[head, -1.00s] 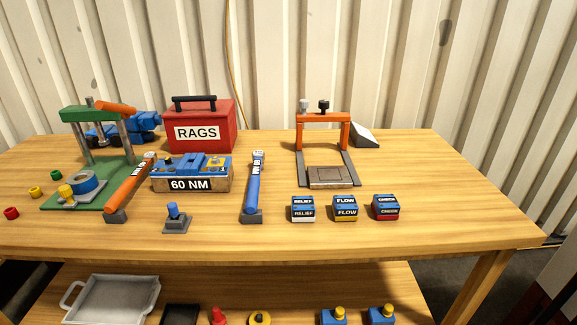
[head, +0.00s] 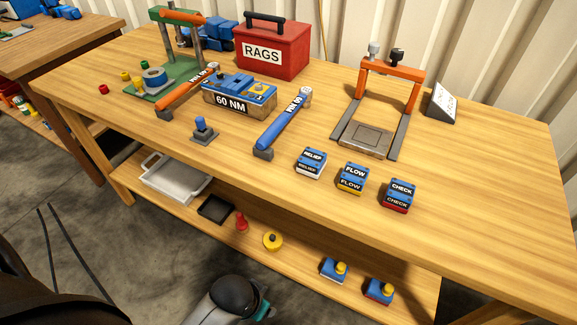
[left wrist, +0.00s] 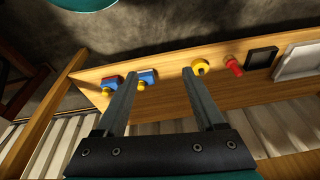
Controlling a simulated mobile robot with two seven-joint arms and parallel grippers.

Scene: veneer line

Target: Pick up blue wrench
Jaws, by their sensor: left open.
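The blue wrench (head: 284,126) lies on the bench top in the head view. It has a blue shaft with a white label, a silver far end and a dark grey block at its near end. It sits to the right of the block marked 60 NM (head: 232,105). An orange wrench (head: 180,95) lies to that block's left. My left gripper (left wrist: 160,73) is open and empty in the left wrist view, with the lower shelf beyond its fingers; the blue wrench is not seen there. A part of my arm shows at the bottom of the head view. My right gripper is not in view.
Three labelled boxes, RELIEF (head: 311,163), FLOW (head: 353,178) and CHECK (head: 398,195), stand right of the wrench. An orange frame (head: 392,70) stands behind them. A blue-topped peg (head: 201,129) stands left. The lower shelf (head: 315,272) holds a tray and small parts.

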